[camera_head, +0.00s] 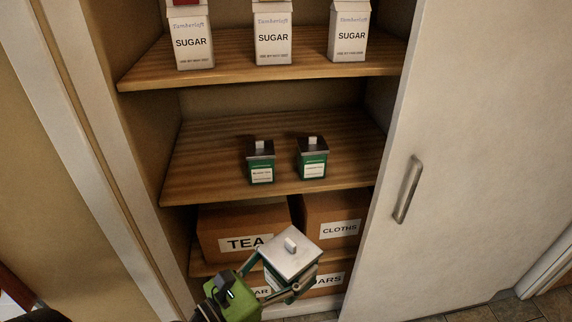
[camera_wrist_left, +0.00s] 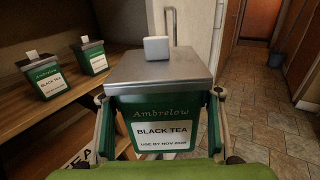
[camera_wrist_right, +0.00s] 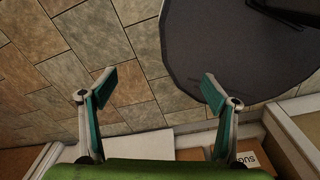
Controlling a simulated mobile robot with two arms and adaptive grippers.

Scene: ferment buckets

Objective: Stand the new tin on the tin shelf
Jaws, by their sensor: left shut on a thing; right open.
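The new tin (camera_head: 290,255) is a green square tin with a grey lid and white knob. In the left wrist view its label (camera_wrist_left: 163,135) reads Ambrelow, BLACK TEA, USE BY NOV, with the year hard to read. My left gripper (camera_head: 280,280) is shut on it and holds it upright in front of the lower cupboard. The tin shelf (camera_head: 205,160) is the middle wooden shelf. Two similar green tins, a left one (camera_head: 261,165) and a right one (camera_head: 312,160), stand near its front edge. My right gripper (camera_wrist_right: 158,88) is open and empty above the tiled floor.
The shelf above holds sugar cartons (camera_head: 273,35). Below are brown boxes labelled TEA (camera_head: 225,220) and CLOTHS (camera_head: 335,212). A white door (camera_head: 460,150) with a metal handle (camera_head: 408,190) stands to the right. The tin shelf is bare left of and behind the tins.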

